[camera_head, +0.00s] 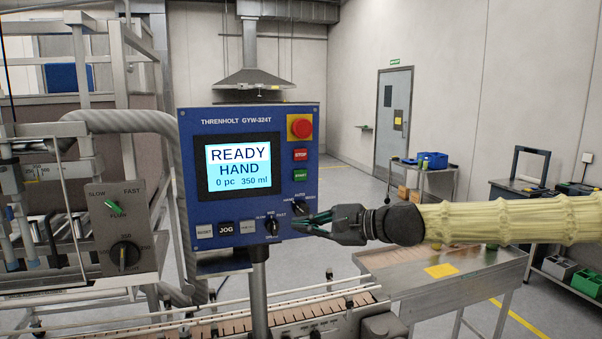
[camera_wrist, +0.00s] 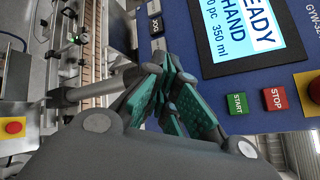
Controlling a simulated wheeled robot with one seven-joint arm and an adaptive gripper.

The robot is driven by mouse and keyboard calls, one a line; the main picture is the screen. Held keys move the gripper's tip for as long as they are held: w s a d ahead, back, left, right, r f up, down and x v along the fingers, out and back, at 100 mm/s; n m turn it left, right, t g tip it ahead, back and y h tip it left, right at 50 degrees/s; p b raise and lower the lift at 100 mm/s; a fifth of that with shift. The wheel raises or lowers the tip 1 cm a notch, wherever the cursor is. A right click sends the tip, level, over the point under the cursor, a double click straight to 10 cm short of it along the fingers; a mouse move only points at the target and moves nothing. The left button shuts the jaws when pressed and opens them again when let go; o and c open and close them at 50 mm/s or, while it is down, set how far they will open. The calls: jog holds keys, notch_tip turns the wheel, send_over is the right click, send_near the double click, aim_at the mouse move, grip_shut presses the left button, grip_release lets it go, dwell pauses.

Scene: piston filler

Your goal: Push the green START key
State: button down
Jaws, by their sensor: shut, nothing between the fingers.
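The green START key (camera_head: 301,175) is on the right side of the blue control panel (camera_head: 190,120), just under the red STOP key (camera_head: 301,155). In the wrist view the START key (camera_wrist: 237,103) shows unobstructed beside the STOP key (camera_wrist: 275,98). My gripper (camera_head: 300,223) is shut and empty, reaching in from the right at the panel's lower right, below the START key. Its green-padded fingers (camera_wrist: 164,62) show in the wrist view, off to the left of the START key. Whether the fingertips touch the panel I cannot tell.
A red mushroom button (camera_head: 301,128) sits above STOP. Black selector knobs (camera_head: 271,225) lie close to my fingertips, left of them. The screen (camera_head: 238,167) reads READY, HAND, 0 pc, 350 ml. A conveyor (camera_head: 320,308) runs below. A metal table (camera_head: 470,270) stands under my arm.

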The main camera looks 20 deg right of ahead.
aim_at(305, 175)
notch_tip(305, 175, up, 9)
jog(key=d+t+y, duration=0.1)
jog(key=d, duration=0.1)
jog(key=shift+s+d+r+p, duration=0.15)
jog(key=shift+s+d+p, duration=0.2)
jog(key=shift+d+p, duration=0.1)
jog(key=shift+w, duration=0.1)
jog(key=shift+w+a+b, duration=0.2)
jog(key=shift+w+b, duration=1.4)
jog(key=shift+w, duration=2.7)
jog(key=shift+w, duration=0.2)
jog(key=shift+w, duration=0.25)
